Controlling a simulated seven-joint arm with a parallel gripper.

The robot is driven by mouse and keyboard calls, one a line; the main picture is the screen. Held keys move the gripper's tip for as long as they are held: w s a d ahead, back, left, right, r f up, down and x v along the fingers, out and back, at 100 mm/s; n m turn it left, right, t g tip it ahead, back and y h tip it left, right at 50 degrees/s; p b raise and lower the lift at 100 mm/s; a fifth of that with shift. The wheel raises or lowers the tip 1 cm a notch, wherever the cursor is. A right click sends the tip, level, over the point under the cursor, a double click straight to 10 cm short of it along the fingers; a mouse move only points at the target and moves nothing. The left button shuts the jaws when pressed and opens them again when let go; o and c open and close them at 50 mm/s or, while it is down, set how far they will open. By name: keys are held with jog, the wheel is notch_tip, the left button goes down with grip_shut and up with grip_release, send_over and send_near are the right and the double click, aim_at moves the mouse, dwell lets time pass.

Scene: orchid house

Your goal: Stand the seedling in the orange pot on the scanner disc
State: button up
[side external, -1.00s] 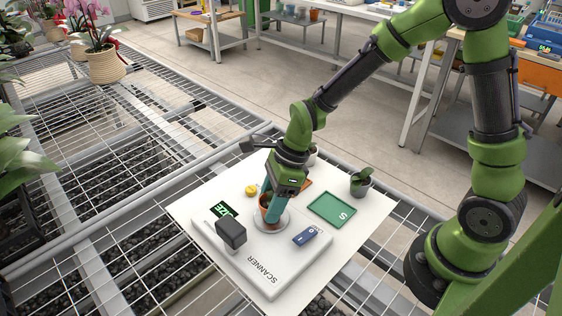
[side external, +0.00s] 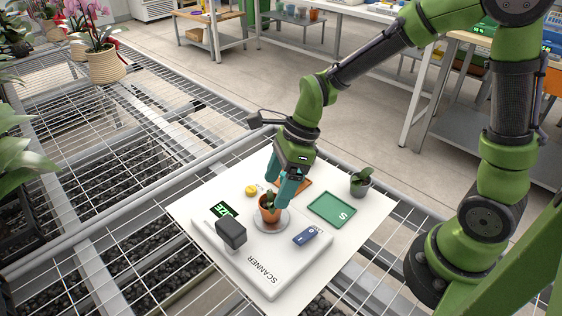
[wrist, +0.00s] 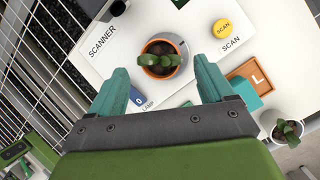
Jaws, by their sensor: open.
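The orange pot (side external: 268,209) with its green seedling stands upright on the round scanner disc (side external: 270,226) of the white scanner (side external: 262,265). In the wrist view the orange pot (wrist: 160,71) shows from above, with dark soil and several green leaves. My gripper (side external: 284,190) is open and empty, above and just behind the pot in the side view. In the wrist view its teal fingers (wrist: 160,86) are spread wide, with the pot beyond their tips and between their lines. The fingers look clear of the pot.
A yellow scan button (side external: 251,190), a blue lamp switch (side external: 305,236) and a black scanner head (side external: 231,234) surround the disc. A green S mat (side external: 332,210) and an orange L mat (wrist: 258,78) lie nearby. A grey pot (side external: 361,185) with a plant stands behind.

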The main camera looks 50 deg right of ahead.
jog(key=s+d+r+n+t+h, duration=0.1)
jog(key=s+d+r+n+t, duration=0.2)
jog(key=n, duration=0.7)
jog(key=s+d+r+n+t+h, duration=0.1)
jog(key=s+d+r+n+t, duration=0.2)
jog(key=s+d+r+n, duration=0.3)
notch_tip(320, 180, up, 6)
jog(key=s+n, duration=0.2)
jog(key=n, duration=0.2)
jog(key=shift+d+f, duration=0.25)
jog(key=shift+d, duration=0.15)
